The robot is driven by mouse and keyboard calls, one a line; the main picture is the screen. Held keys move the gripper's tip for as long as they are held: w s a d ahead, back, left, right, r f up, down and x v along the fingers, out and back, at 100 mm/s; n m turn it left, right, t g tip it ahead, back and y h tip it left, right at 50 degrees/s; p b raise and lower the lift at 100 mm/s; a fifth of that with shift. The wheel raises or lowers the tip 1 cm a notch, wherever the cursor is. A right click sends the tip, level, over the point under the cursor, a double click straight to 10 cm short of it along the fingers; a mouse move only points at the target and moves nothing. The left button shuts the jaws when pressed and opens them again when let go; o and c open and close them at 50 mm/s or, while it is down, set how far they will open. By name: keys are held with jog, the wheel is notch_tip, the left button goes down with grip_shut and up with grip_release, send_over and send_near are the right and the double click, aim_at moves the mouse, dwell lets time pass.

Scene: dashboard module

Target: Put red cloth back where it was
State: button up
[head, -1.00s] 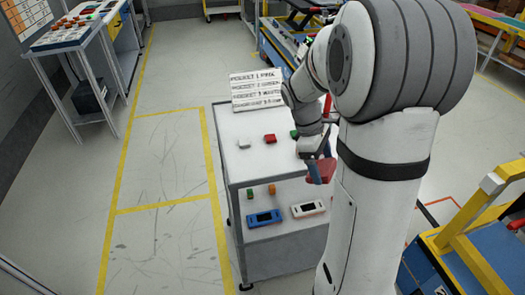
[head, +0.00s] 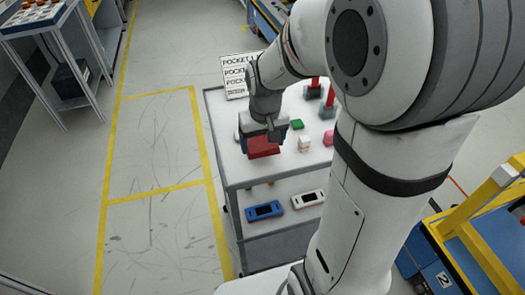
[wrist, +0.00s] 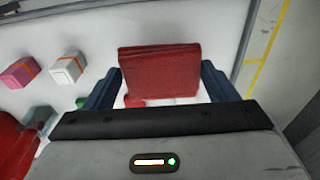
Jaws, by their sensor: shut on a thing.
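My gripper (head: 262,136) is shut on the red cloth (head: 264,147), a folded, flat-looking red piece. In the wrist view the cloth (wrist: 160,72) spans between my two dark blue fingers, one at each side. It is above the front left part of the white top of the grey cart (head: 230,173). I cannot tell whether the cloth touches the top. A small red thing (wrist: 133,101) shows just below the cloth in the wrist view, mostly hidden by it and my gripper.
To the right on the cart top are a green block (head: 297,124), a white banded box (head: 304,143) and a pink box (head: 328,138). A sign with "POCKET" lines (head: 240,76) stands at the back. A blue device (head: 265,211) and a white device (head: 308,198) lie on the lower shelf.

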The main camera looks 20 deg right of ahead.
aim_at(264, 146)
notch_tip(264, 146, down, 4)
jog(key=shift+s+d, duration=0.1)
jog(key=o, duration=0.9)
jog(key=r, duration=0.3)
jog(key=s+r, duration=0.1)
jog(key=r, duration=0.7)
jog(key=shift+s+r+p, duration=0.15)
jog(key=shift+r+p, duration=0.1)
jog(key=shift+p, duration=0.05)
jog(key=shift+s+r, duration=0.15)
jog(key=shift+r, duration=0.05)
jog(key=shift+t, duration=0.6)
jog(key=s, duration=1.1)
jog(key=shift+s+f, duration=0.3)
jog(key=shift+s, duration=0.1)
